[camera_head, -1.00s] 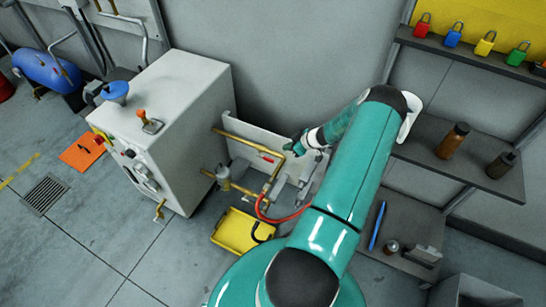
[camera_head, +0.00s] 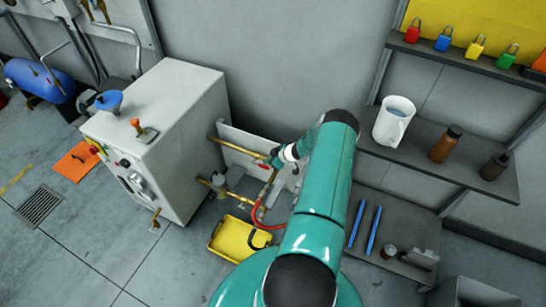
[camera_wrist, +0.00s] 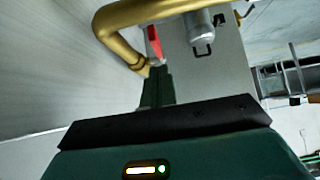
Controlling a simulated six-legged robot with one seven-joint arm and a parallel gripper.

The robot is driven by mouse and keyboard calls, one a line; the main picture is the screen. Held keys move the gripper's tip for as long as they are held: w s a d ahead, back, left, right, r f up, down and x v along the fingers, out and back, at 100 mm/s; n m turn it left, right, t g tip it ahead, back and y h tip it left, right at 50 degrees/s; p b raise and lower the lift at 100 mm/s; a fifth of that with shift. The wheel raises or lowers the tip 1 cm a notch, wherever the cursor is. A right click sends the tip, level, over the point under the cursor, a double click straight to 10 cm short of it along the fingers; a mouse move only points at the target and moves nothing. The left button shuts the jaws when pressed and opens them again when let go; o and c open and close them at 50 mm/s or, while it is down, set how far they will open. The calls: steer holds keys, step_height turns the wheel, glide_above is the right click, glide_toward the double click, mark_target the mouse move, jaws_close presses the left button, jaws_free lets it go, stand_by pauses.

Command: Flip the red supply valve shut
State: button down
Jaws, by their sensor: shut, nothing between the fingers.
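The red supply valve handle (camera_wrist: 154,42) shows in the wrist view just beyond my fingertips, beside the bend of a brass pipe (camera_wrist: 112,20). In the head view only a small red piece of the handle (camera_head: 262,164) shows by the pipe on the pale panel; my gripper (camera_head: 272,161) hides the rest. In the wrist view my gripper (camera_wrist: 156,72) is shut and empty, its tips at the handle's lower end. I cannot tell whether they touch it.
A grey cylinder (camera_wrist: 200,27) hangs right of the handle. A white cabinet (camera_head: 170,120) stands left of the panel, and a yellow tray (camera_head: 232,240) lies on the floor below. A red hose (camera_head: 256,215) curves under the panel. Shelves with a white jug (camera_head: 392,124) are right.

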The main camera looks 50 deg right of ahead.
mark_target(264, 167)
steer(key=shift+f, duration=0.95)
steer(key=shift+f, duration=0.1)
steer(key=shift+s+f, duration=0.2)
steer(key=shift+f, duration=0.35)
steer(key=shift+s+f, duration=0.15)
steer(key=shift+f, duration=0.35)
steer(key=shift+d+r, duration=0.1)
